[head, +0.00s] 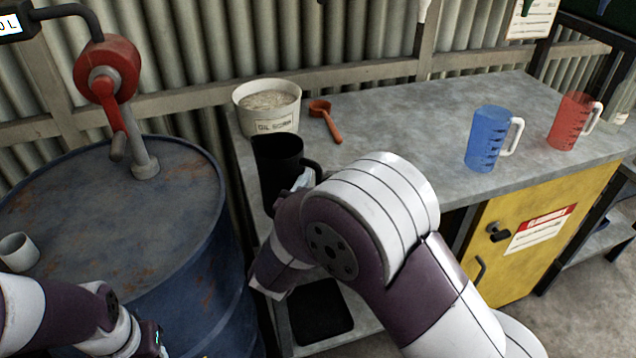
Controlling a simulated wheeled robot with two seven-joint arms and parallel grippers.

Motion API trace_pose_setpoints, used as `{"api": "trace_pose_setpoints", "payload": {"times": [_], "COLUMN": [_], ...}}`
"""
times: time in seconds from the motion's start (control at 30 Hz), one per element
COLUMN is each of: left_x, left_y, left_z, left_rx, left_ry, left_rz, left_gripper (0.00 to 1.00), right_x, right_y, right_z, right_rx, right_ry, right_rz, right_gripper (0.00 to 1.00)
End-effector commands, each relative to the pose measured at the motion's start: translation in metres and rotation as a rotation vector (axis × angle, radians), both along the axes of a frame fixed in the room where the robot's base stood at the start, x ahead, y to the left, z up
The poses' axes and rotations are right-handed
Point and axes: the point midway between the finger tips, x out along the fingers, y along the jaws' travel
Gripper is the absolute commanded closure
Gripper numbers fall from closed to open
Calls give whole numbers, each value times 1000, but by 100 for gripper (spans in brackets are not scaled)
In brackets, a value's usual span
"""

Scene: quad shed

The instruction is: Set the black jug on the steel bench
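The black jug (275,168) is upright over the left end of the steel bench (400,130), its handle facing right. Its base is hidden behind my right arm, so I cannot tell whether it touches the bench top. My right gripper (303,181) is at the jug's handle side; only a small pale part shows past the arm, and its fingers' closure is hidden. My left gripper (155,342) is at the bottom edge, in front of the blue drum and away from the jug; its fingers cannot be made out.
A tub labelled oil (267,108) and an orange scoop (325,120) lie behind the jug. A blue jug (487,140) and a red jug (570,122) stand at right. A blue drum (180,270) with a red pump (107,70) and a cup (18,252) is left. The bench middle is clear.

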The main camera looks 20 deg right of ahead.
Motion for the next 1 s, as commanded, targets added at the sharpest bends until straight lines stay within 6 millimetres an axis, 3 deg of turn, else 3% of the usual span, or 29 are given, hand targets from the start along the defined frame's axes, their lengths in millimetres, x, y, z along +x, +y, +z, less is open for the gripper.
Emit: {"api": "trace_pose_setpoints", "payload": {"times": [0.27,0.7,1.0], "left_x": [0,0,0], "left_y": [0,0,0], "left_z": [2,2,2], "left_rx": [0,0,0], "left_ry": [0,0,0], "left_rz": [0,0,0], "left_gripper": [62,62,62], "right_x": [-5,-83,-99], "right_y": [5,60,69], "right_z": [4,4,4], "right_rx": [1,0,0], "right_ry": [-1,0,0], "right_rz": [4,6,0], "right_gripper": [55,55,55]}}
